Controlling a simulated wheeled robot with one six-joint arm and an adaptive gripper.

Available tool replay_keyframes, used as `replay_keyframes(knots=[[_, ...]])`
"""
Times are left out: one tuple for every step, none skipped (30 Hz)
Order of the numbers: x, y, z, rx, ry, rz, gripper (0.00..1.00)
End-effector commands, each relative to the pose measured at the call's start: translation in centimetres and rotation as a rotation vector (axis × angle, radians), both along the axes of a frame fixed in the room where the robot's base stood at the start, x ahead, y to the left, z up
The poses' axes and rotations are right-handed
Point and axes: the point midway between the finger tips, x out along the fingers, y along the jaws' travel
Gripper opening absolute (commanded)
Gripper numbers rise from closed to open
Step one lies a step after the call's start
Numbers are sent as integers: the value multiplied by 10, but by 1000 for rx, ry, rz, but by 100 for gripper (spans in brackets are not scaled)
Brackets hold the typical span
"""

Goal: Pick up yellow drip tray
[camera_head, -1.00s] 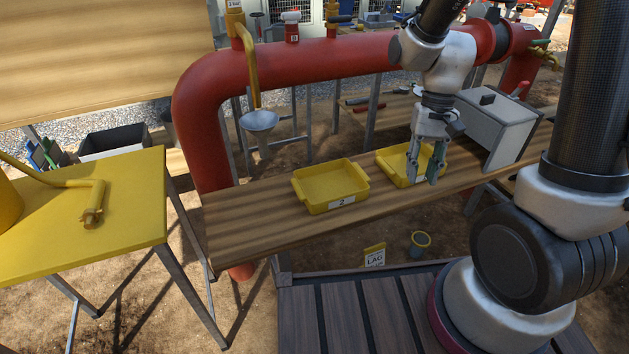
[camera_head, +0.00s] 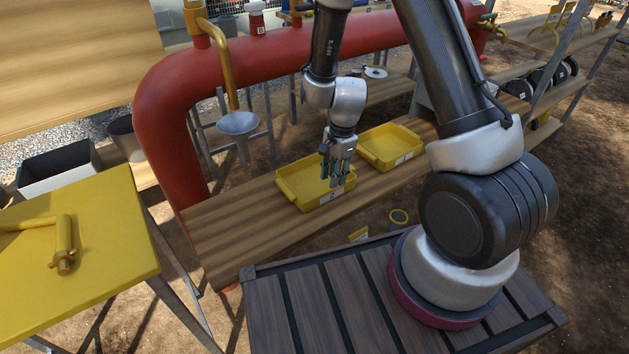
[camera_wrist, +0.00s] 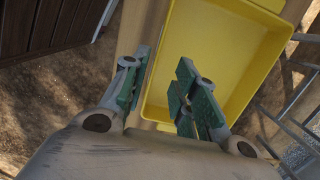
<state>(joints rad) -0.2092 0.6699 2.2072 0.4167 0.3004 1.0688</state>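Two yellow drip trays rest on the wooden plank bench. The nearer left tray (camera_head: 300,190) has a white label on its front side and looks empty. The other tray (camera_head: 390,147) sits to its right, farther along the plank. My gripper (camera_head: 335,178) hangs pointing down over the right part of the left tray. In the wrist view my gripper (camera_wrist: 163,92) has its two green-padded fingers apart with nothing between them, and a yellow tray (camera_wrist: 215,55) lies beyond them. Whether the fingertips touch the tray cannot be told.
The plank bench (camera_head: 225,232) is bare left of the trays. A red pipe (camera_head: 170,110) runs behind it, with a metal funnel (camera_head: 238,123) in front. A yellow table (camera_head: 100,225) stands at left.

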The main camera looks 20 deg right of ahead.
Motion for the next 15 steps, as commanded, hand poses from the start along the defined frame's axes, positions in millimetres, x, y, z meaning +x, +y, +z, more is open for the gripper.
replay_keyframes(knots=[[-1, 1, -7, 0, 3, 0, 29], [-2, 1, -10, -1, 3, 0, 29], [-3, 2, -16, -1, 3, 0, 29], [-4, 2, -20, -1, 4, 1, 29], [-6, 3, -26, -1, 5, 1, 29], [-7, 4, -32, -1, 4, 1, 29], [-8, 4, -37, -1, 5, 2, 29], [-8, 5, -41, -1, 4, 1, 29], [-8, 6, -46, 0, 3, 2, 29], [-8, 6, -49, -1, 3, 2, 29], [-7, 7, -52, 0, 1, 2, 29], [-7, 7, -54, -1, 0, 2, 29], [-8, 7, -55, -1, 0, 3, 29], [-8, 7, -55, -1, 0, 3, 29], [-8, 7, -56, -1, 0, 3, 29]])
